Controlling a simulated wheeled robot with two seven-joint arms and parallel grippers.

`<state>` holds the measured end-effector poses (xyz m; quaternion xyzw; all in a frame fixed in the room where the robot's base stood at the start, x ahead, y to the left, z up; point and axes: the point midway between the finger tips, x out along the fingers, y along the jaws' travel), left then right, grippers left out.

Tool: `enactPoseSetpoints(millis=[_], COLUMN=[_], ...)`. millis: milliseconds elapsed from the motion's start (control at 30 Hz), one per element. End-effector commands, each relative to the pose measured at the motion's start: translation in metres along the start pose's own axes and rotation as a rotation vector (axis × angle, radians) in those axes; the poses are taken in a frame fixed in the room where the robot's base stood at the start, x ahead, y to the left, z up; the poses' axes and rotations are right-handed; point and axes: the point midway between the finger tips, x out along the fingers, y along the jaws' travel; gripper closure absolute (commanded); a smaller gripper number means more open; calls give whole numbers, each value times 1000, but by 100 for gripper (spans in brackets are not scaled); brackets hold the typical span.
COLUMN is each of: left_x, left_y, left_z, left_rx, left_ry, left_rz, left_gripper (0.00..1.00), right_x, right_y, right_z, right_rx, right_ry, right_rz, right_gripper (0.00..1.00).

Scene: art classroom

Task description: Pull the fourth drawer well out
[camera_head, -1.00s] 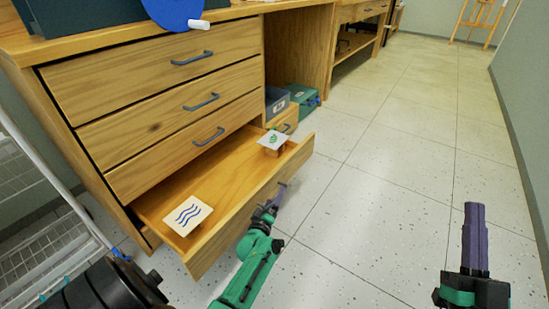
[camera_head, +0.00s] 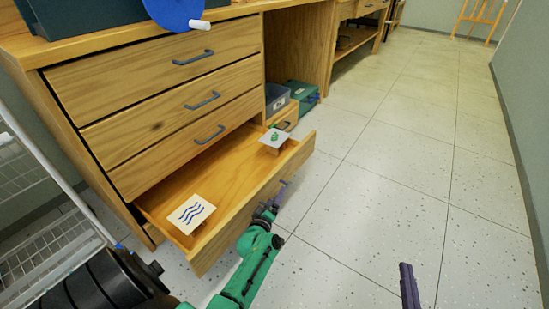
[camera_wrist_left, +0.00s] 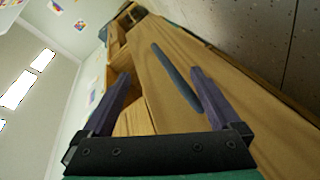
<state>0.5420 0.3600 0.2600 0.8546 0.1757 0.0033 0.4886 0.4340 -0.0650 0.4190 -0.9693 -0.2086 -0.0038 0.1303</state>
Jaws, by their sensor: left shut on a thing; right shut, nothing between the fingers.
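The fourth drawer (camera_head: 262,200), the lowest of the wooden unit, stands out far from the cabinet, its inside open to view. In the left wrist view the dark handle (camera_wrist_left: 172,70) shows by the purple fingers of that gripper (camera_wrist_left: 160,95). My right gripper (camera_head: 408,285) is shut and empty over the floor at bottom right.
Three upper drawers (camera_head: 170,80) are closed. A white wire rack (camera_head: 45,255) stands at left. A grey bin (camera_head: 277,100) and a green box (camera_head: 303,95) sit beneath the bench. The tiled floor (camera_head: 400,150) right of the drawer is clear.

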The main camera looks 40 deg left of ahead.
Motion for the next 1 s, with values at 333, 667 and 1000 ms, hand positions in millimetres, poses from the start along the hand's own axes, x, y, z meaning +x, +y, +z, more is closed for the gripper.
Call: enactPoseSetpoints(millis=[333,667,1000], left_x=[-20,-48,-76], left_y=[4,-5,-17], left_z=[-4,4,14], left_rx=[10,8,1], left_ry=[19,16,10], left_rz=[19,18,12], left_gripper=[55,55,55], right_x=[1,2,2], right_y=[-2,-4,-5], right_z=[-11,-16,-21], right_rx=[-1,-1,-1], right_ry=[3,3,3], right_rz=[0,0,0], right_gripper=[100,100,100])
